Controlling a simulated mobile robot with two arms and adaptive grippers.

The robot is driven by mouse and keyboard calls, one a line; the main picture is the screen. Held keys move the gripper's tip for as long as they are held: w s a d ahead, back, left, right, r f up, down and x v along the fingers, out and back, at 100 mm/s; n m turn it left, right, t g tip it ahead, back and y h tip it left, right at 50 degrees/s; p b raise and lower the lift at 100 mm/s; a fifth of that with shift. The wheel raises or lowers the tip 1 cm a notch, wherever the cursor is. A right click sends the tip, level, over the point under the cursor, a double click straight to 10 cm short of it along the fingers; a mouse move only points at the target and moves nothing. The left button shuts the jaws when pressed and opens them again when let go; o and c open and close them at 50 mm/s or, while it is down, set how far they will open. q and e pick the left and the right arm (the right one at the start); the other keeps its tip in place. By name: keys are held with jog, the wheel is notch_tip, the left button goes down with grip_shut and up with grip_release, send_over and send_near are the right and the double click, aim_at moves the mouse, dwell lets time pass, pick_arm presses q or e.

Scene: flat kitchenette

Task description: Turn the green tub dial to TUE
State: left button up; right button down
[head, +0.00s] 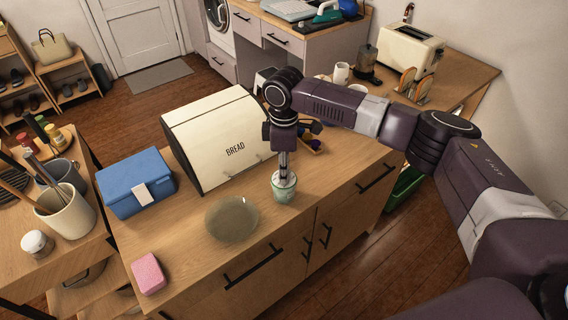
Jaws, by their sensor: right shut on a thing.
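The green tub (283,192) stands upright near the front edge of the wooden counter, to the right of a round glass plate. It is pale green with a light top. My right gripper (286,174) points straight down over the tub and is shut on its top, where the dial would be. The fingers cover most of the dial, and its markings are too small to read. My left gripper is not in view.
A cream bread box (213,137) stands close behind and left of the tub. The glass plate (231,219), a blue box (136,184) and a pink sponge (148,274) lie to the left. A toaster (409,50) stands at the back right. The counter's front edge is close.

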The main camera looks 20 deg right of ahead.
jog(key=n+p, duration=0.1)
jog(key=n, duration=0.2)
dwell(1.2)
jog(key=c, duration=1.7)
grip_release()
notch_tip(320, 180, up, 12)
jog(key=shift+r, duration=0.1)
